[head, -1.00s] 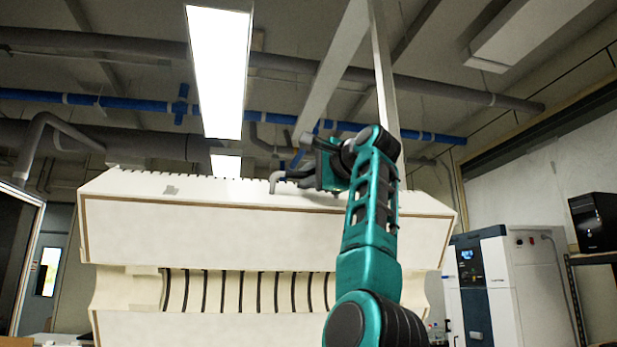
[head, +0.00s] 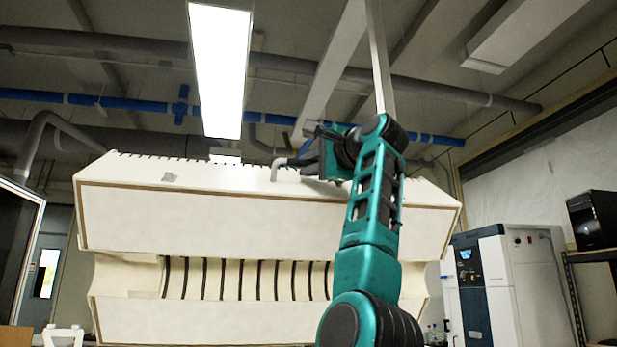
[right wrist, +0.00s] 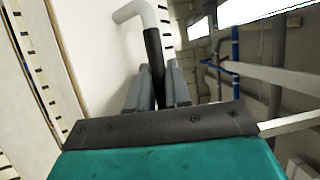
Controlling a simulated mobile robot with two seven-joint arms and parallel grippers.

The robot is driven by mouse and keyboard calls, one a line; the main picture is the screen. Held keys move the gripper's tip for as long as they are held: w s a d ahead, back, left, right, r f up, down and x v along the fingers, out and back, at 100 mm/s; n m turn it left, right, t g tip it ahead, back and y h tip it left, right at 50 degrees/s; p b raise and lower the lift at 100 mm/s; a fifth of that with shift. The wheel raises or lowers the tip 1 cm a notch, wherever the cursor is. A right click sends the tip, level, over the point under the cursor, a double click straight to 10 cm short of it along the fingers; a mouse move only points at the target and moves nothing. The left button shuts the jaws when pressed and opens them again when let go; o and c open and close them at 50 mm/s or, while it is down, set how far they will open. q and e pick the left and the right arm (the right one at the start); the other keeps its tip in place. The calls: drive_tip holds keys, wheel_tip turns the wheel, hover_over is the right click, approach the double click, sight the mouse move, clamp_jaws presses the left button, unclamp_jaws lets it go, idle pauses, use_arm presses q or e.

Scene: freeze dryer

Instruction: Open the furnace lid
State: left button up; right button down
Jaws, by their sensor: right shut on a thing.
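The furnace is a long cream block with a lid (head: 250,215) above a lower body (head: 200,320). The lid stands open, with a gap showing the curved inner wall and its dark ribs (head: 240,278). A pale bent handle (head: 274,171) rises from the lid's top. My right gripper (head: 291,163) is at this handle. In the right wrist view its fingers (right wrist: 157,88) are shut around the dark sleeve of the handle (right wrist: 152,45). My right arm hides part of the lid and the gap's right end. My left gripper is out of view.
A white and dark cabinet with a screen (head: 505,285) stands at right. A black box (head: 594,220) sits on a shelf beside it. Pipes and a bright lamp (head: 219,70) are overhead. A glass-panelled frame (head: 18,245) stands at the left edge.

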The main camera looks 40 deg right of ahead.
drive_tip(key=shift+s+a+f+b, duration=0.25)
drive_tip(key=shift+s+f+b, duration=0.05)
drive_tip(key=shift+s+f, duration=0.05)
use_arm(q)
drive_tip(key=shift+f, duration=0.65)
use_arm(e)
drive_tip(key=c, duration=1.4)
unclamp_jaws()
drive_tip(key=shift+s, duration=0.35)
use_arm(q)
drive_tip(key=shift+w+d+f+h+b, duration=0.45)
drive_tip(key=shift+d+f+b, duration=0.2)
drive_tip(key=shift+b, duration=1.05)
use_arm(e)
drive_tip(key=shift+s+a+f, duration=0.2)
drive_tip(key=shift+s, duration=1.8)
drive_tip(key=shift+s+a+f, duration=0.25)
drive_tip(key=shift+s, duration=1.8)
drive_tip(key=shift+s+a+f, duration=0.2)
drive_tip(key=shift+s, duration=1.8)
